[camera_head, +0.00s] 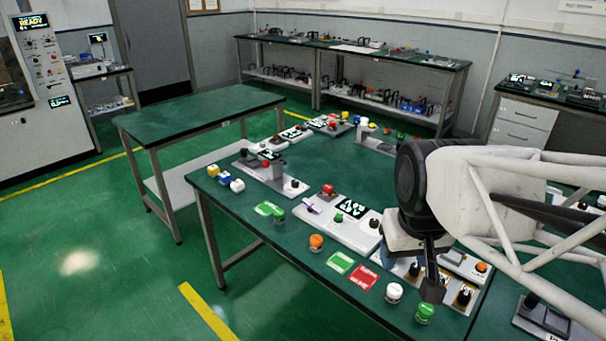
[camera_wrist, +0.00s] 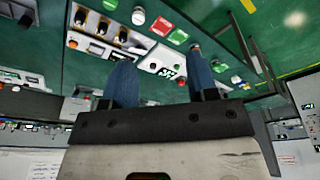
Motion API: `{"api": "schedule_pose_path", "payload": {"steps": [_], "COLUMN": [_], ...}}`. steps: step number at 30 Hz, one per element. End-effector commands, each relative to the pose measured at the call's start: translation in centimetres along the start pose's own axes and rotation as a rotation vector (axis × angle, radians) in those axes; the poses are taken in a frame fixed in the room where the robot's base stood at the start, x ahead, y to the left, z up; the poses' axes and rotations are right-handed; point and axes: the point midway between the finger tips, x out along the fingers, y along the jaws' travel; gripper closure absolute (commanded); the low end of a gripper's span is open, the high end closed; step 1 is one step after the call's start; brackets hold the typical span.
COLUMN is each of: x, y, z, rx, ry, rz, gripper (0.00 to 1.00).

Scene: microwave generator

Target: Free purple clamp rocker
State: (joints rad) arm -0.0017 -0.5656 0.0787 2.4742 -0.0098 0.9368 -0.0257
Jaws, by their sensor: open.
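The purple clamp rocker (camera_head: 310,207) is a small purple piece at the left end of a white panel (camera_head: 352,236) on the near green table in the head view. A red button (camera_head: 328,189), a green button and a dark patterned plate are on the same panel. The panel also shows in the wrist view (camera_wrist: 148,63), partly behind my fingers; I cannot make out the rocker there. My gripper (camera_wrist: 160,52) has two blue fingers spread apart with nothing between them. In the head view it hangs right of the panel, apart from the rocker, largely hidden by my arm.
Green and red cards (camera_head: 363,277), an orange button (camera_head: 316,241) and white and green knobs line the table's near edge. A grey fixture (camera_head: 272,172) stands behind the panel. A panel with black knobs (camera_head: 463,296) lies under my arm. The side table (camera_head: 200,115) is bare.

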Motion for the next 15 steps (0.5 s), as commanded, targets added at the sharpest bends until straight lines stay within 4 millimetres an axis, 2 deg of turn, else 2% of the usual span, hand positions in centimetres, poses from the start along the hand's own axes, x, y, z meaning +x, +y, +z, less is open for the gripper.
{"api": "schedule_pose_path", "payload": {"steps": [15], "x": [1.6], "y": [-1.0], "z": [-11.9], "rx": [-0.158], "ry": [-0.048], "rz": [-0.012], "gripper": [0.47]}}
